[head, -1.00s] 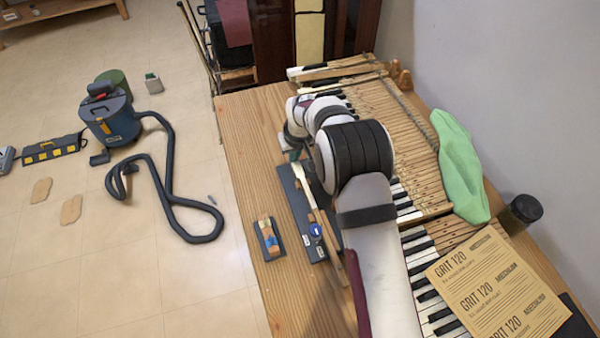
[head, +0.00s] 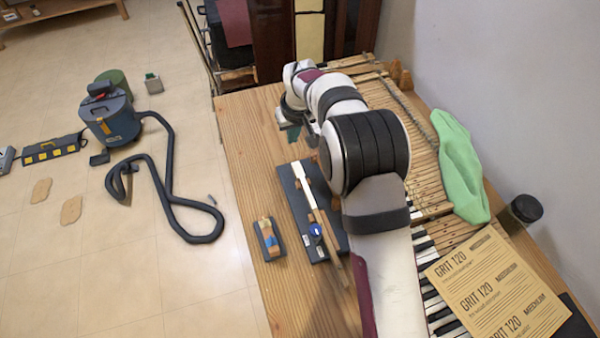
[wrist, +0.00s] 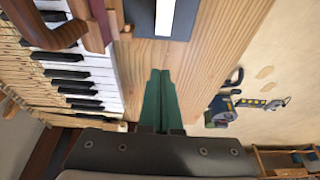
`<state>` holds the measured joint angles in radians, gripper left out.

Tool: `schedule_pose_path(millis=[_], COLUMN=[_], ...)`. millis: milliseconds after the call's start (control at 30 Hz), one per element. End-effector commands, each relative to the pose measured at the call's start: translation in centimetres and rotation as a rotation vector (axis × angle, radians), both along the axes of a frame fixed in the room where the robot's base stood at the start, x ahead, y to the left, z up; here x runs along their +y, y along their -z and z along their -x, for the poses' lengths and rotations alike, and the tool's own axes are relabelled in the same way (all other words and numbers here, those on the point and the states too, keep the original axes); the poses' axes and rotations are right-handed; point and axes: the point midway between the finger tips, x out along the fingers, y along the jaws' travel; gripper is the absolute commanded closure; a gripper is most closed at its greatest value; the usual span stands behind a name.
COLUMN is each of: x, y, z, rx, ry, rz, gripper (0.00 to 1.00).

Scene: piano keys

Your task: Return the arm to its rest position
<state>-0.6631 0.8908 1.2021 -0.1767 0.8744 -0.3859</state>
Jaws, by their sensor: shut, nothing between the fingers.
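My gripper (head: 291,134) is at the end of my arm, above the far left part of the wooden bench (head: 250,130). Its green fingers are shut with nothing between them, as the wrist view (wrist: 158,82) shows. A wooden piano key with a white top (head: 301,180) lies on a dark tray (head: 288,191) on the bench. The gripper is beyond the far end of the tray and apart from the key. The keyboard (wrist: 82,75) lies to the left in the wrist view. My arm hides much of it in the head view.
A small block (head: 269,239) lies left of the tray. A green cloth (head: 459,165), a dark jar (head: 525,208) and sandpaper sheets (head: 495,285) lie along the right side by the wall. A vacuum (head: 110,120) with a hose stands on the floor. The bench's far left corner is clear.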

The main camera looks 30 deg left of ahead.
Motion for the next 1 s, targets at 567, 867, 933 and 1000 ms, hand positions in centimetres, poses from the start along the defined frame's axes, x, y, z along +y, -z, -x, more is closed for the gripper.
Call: schedule_pose_path(millis=[567,867,933,1000], x=[-17.8,-31.9,-32.5,-32.6], y=[-11.4,-13.6,-12.8,-12.3], z=[6.1,27.6,30.2,31.7], rx=[0.156,0.385,0.414,0.431], ry=[0.470,1.112,1.185,1.224], rz=[-0.013,-0.063,-0.071,-0.074], gripper=[1.00,1.00,1.00,1.00])
